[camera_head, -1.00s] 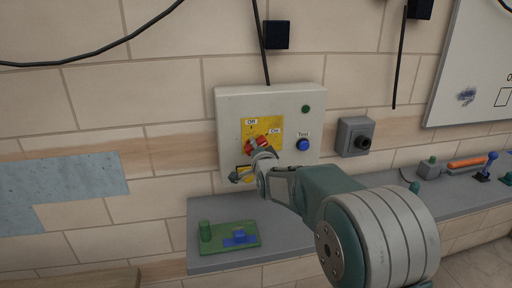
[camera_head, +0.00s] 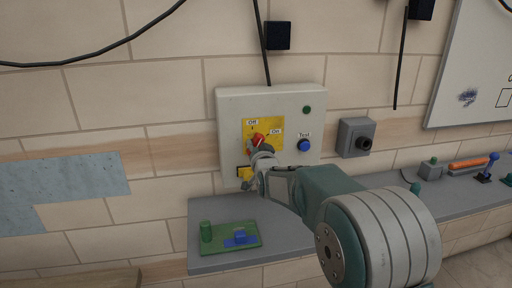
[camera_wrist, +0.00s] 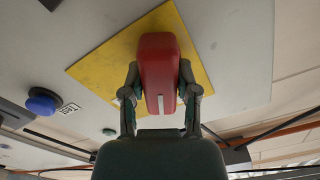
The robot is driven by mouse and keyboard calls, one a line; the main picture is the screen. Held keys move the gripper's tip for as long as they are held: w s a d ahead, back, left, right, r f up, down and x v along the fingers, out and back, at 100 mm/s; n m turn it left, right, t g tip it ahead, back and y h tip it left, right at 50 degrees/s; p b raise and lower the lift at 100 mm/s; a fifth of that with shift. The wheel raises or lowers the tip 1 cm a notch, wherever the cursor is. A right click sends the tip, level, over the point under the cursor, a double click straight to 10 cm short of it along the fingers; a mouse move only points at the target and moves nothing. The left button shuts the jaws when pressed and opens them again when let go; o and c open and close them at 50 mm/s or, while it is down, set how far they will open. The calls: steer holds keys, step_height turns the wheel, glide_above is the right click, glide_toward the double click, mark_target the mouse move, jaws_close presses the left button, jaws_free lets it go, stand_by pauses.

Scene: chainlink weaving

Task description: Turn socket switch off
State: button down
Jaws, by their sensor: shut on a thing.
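The red rotary switch (camera_head: 258,140) sits on a yellow plate (camera_head: 275,124) on the front of a pale grey wall box (camera_head: 232,108). The plate carries an "Off" label at its upper left and an "On" label at its right. In the head view the handle stands nearly upright, its upper end near the "Off" side; my gripper (camera_head: 260,150) covers its lower part. In the wrist view the red handle (camera_wrist: 158,60) lies between the two fingers of my gripper (camera_wrist: 160,80), which are shut on its sides.
A blue "Test" button (camera_head: 303,145) and a green lamp (camera_head: 306,109) are right of the switch. A grey socket (camera_head: 356,138) is on the wall further right. Below is a grey shelf (camera_head: 205,262) with a green board (camera_head: 230,238). A black cable (camera_head: 262,50) runs above the box.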

steer(key=n, duration=0.5)
steer(key=shift+a+f+n, duration=0.1)
steer(key=shift+a+n, duration=0.15)
steer(key=shift+n, duration=0.05)
steer(key=shift+s, duration=0.1)
stand_by(0.3)
steer(key=shift+c, duration=1.8)
jaws_free()
steer(key=shift+a, duration=0.1)
steer(key=v, duration=1.1)
steer(key=shift+s, duration=0.35)
